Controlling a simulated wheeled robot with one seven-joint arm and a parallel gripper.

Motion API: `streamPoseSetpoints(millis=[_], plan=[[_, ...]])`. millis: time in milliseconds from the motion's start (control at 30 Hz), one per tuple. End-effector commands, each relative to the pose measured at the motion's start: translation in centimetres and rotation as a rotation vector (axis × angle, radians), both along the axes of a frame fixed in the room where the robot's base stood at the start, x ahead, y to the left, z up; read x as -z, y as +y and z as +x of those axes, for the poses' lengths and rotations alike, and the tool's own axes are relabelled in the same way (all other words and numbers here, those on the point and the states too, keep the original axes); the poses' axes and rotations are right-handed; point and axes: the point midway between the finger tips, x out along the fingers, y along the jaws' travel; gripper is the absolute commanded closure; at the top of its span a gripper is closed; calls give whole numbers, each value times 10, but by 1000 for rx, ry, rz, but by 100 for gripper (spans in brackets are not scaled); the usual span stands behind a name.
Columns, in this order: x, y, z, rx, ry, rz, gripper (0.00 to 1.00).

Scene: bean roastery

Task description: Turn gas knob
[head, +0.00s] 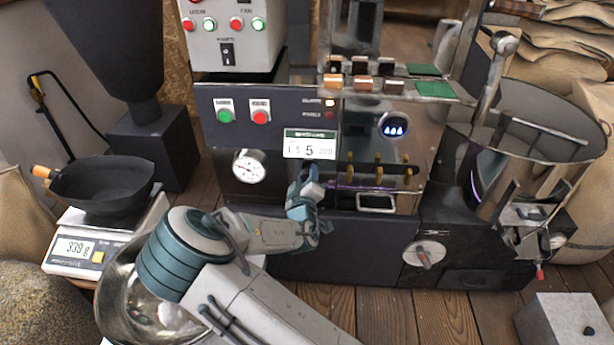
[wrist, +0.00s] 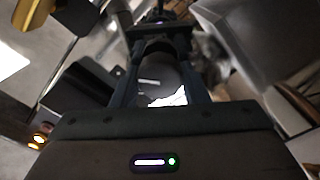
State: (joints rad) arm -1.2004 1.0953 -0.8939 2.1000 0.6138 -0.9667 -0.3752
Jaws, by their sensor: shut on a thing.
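The roaster's dark front panel (head: 222,140) fills the middle of the head view. A white plate with a "5" and other marks (head: 311,145) is on it, and my gripper (head: 310,172) reaches the panel just below this plate. My gripper hides the gas knob in the head view. In the wrist view a dark round knob (wrist: 155,75) with a small pale mark sits between the two fingers of my gripper (wrist: 162,70). The fingers are shut on it.
Green and red buttons (head: 243,113) and a round gauge (head: 249,167) are left of my gripper. Brass levers (head: 378,170) are close on the right. A scale (head: 75,245) with a black pan (head: 103,187) stands at left. A drum bin (head: 540,120) is at right.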

Motion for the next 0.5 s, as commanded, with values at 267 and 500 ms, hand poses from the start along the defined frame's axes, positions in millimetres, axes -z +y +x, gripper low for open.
streamPoseSetpoints(millis=[267, 500], plan=[[1, 0, -1, 0, 6, -58, 82], [2, 0, -1, 0, 6, -62, 82]])
